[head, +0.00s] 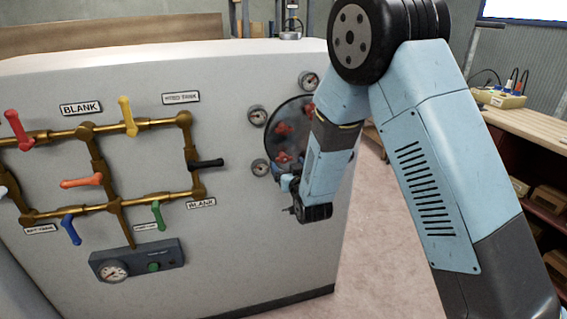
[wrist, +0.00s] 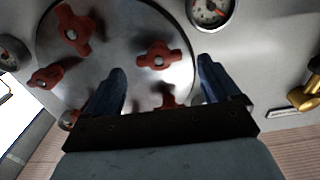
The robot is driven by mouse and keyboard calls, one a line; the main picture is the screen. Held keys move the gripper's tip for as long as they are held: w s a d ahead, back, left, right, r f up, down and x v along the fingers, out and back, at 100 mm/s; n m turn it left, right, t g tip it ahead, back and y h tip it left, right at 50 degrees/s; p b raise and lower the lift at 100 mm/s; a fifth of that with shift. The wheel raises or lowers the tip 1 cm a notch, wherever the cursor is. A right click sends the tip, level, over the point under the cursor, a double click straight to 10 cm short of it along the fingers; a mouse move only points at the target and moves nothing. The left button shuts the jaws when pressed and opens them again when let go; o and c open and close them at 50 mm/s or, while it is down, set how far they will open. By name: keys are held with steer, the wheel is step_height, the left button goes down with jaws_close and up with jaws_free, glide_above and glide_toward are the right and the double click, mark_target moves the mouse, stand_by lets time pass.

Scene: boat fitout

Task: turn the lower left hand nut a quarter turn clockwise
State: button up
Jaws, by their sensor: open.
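A round grey plate (head: 274,112) with several red nuts is on the right part of the white panel. The wrist view of the plate (wrist: 120,78) appears upside down. There, a red lobed nut (wrist: 160,55) at the plate's upper right fits the lower left nut, which appears in the head view (head: 281,157). My gripper (wrist: 162,66) is open. Its two dark fingers are on either side of this nut in the picture, with gaps on both sides. I cannot tell how far the tips are from the plate. In the head view my gripper (head: 285,182) is at the plate's lower edge.
Other red nuts (wrist: 75,30) and (wrist: 50,76) are on the plate. A gauge (wrist: 210,10) sits close beyond the right finger. Brass pipes (head: 95,160) with coloured valve handles fill the panel's left part. A wooden bench (head: 535,130) stands at the right.

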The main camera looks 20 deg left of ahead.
mark_target(283, 157)
steer(key=shift+x, duration=1.4)
